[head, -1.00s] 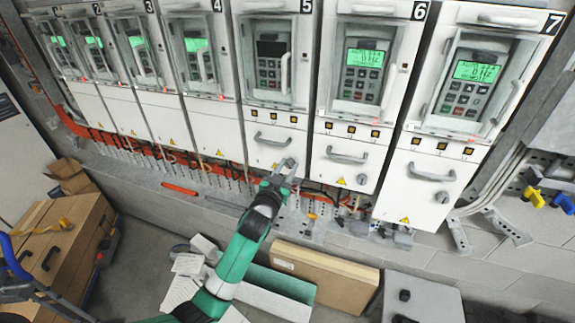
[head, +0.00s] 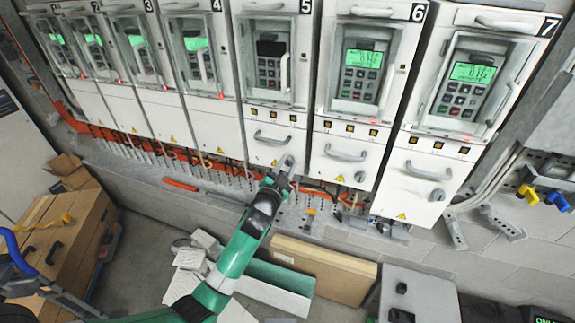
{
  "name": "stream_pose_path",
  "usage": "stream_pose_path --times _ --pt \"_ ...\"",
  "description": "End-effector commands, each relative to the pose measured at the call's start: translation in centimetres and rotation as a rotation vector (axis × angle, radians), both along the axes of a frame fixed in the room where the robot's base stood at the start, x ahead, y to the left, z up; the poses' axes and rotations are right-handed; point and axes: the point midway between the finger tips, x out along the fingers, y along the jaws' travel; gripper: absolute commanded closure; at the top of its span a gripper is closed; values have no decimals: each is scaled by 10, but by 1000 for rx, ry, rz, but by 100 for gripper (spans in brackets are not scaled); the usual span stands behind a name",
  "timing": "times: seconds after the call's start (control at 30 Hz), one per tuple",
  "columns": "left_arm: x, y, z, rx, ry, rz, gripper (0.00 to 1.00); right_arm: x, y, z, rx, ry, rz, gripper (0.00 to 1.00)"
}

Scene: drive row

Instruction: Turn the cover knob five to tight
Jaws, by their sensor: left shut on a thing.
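The lower cover of drive five (head: 258,154) is a white panel with a grey handle (head: 272,139) and a yellow warning triangle. My left gripper (head: 286,164) reaches up from below to the cover's lower right corner. It is shut on knob five, which the fingers hide almost fully, so its angle cannot be read. The cover appears flush with its neighbours. My right gripper is not in view.
Cover six's knob (head: 360,177) and cover seven's knob (head: 437,194) stick out to the right. Drive five's display (head: 270,48) is dark. Orange cables run below the covers. A cardboard box (head: 325,270) and papers lie on the floor below.

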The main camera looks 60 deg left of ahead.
Motion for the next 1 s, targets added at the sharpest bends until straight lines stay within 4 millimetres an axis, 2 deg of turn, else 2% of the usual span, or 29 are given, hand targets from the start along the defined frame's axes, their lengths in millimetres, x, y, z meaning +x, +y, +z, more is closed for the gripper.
stream_pose_path --times 0.17,0.2,0.33,0.37,0.73,0.87,1.0 --pt "0 0 2 2 -4 -1 100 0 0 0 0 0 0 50" --pt "0 0 2 2 -5 -1 60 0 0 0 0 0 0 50" --pt "0 0 1 1 -4 -1 37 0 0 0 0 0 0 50" --pt "0 0 1 1 -4 -1 34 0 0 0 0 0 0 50" --pt "-5 -4 0 -1 -2 -1 34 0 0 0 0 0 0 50" --pt "-19 -19 0 -2 -2 -1 34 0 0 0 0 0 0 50" --pt "-44 -42 -1 -1 -3 -2 34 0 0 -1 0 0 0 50"
